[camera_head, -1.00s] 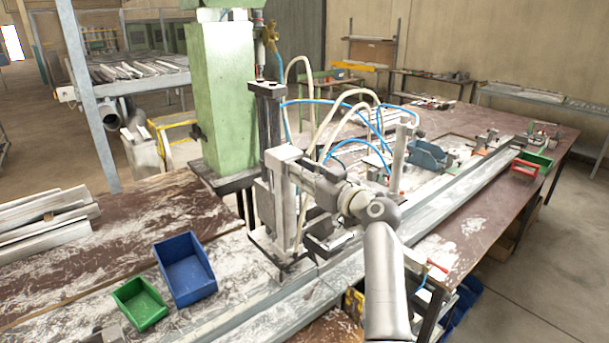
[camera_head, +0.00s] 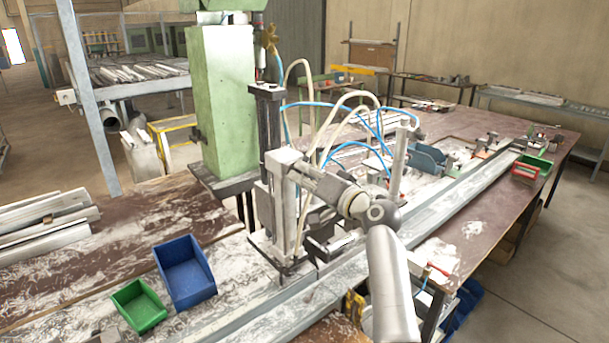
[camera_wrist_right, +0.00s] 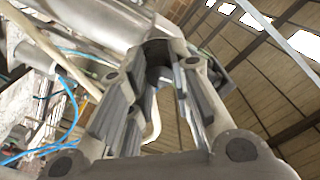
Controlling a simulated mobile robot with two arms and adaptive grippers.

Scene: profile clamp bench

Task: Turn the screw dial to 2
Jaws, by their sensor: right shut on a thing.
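My right arm comes in from the lower right of the head view, and its wrist reaches left to the clamp unit (camera_head: 284,215) on the bench. My right gripper (camera_head: 298,170) is at the upper part of this clamp, partly lost among its parts and hoses. In the right wrist view my right gripper (camera_wrist_right: 157,60) has its fingers closed around a dark, rounded part, which I take to be the screw dial (camera_wrist_right: 156,50). The fingers hide much of it. No number or mark on it can be read. My left gripper is not in view.
A green column (camera_head: 222,110) stands behind the clamp. White and blue hoses (camera_head: 375,125) loop close to my right wrist. A long metal profile rail (camera_head: 455,195) runs along the bench. A blue bin (camera_head: 185,270) and a green bin (camera_head: 139,306) stand at the left front.

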